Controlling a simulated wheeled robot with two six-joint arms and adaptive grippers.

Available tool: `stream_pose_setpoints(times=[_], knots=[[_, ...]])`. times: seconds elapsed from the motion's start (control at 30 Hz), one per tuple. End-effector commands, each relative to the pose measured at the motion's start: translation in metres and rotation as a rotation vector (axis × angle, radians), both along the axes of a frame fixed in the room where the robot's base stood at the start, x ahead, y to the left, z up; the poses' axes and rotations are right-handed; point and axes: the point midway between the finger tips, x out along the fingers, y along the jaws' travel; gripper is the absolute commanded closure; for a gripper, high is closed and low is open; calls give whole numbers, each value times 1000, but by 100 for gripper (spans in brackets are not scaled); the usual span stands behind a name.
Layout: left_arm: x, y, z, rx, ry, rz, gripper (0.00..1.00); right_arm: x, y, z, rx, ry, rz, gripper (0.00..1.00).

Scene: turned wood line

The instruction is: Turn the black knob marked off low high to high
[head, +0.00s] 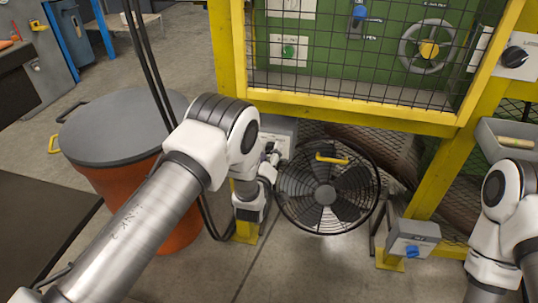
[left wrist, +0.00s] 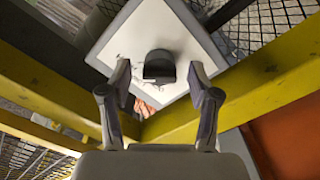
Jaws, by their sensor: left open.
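A black knob (left wrist: 160,66) sits on a white square plate with a grey border (left wrist: 147,35) in the left wrist view. The small marks on the plate are too small to read. My left gripper (left wrist: 159,74) is open, with one fingertip on each side of the knob, and a gap shows between knob and fingers. In the head view my left gripper (head: 271,156) is at a grey box (head: 279,130) on the yellow frame, left of the fan, and its knob is mostly hidden. My right arm shows at the right edge, but its gripper is out of view.
A black fan (head: 325,192) stands right of my left gripper. A grey-lidded orange drum (head: 120,125) is at the left. Yellow frame bars (head: 350,113) and black mesh surround the box. Another black knob (head: 515,56) is at the upper right. A blue-knobbed box (head: 412,238) sits low right.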

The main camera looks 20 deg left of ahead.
Motion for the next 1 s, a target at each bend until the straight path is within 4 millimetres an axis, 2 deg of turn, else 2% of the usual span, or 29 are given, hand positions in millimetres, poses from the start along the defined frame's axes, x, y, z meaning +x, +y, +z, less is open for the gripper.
stream_pose_setpoints(times=[0.17,0.5,0.6,0.73,1.0], knots=[[-15,-1,-1,1,2,-1,38,0,0,0,0,0,0,61],[-97,-6,-1,3,4,-1,38,0,0,0,0,0,0,61],[-112,-7,-1,1,2,-2,38,0,0,0,0,0,0,61],[-120,-7,0,1,1,-1,38,0,0,0,0,0,0,61],[-120,-7,0,0,0,0,38,0,0,0,0,0,0,61]])
